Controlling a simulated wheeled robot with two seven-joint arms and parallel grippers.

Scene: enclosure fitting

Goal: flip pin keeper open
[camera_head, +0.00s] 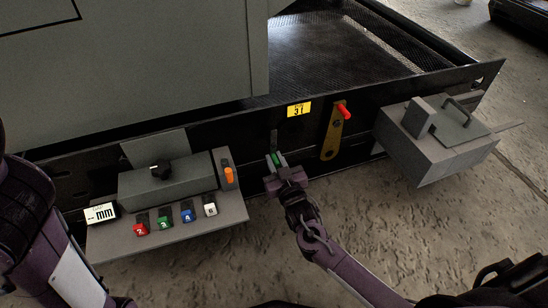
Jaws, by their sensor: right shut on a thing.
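My right gripper (276,160) is at the black front rail, just right of the grey control box. It is shut on a small part at the rail face, mostly hidden by the jaws. A narrow dark upright strip (274,140) shows just above the jaws. Green shows between the fingers; I cannot tell whether it belongs to the gripper or the held part. A brass-coloured lever plate (332,133) with a red knob (344,111) stands on the rail to the right, apart from the gripper. Which part is the pin keeper is not clear. My left gripper is out of view.
The grey control box (170,185) has a black knob, an orange switch (229,175) and several coloured buttons on its shelf. A yellow label (299,110) is on the rail. A grey box with a handle (440,150) projects at right. Concrete floor lies open in front.

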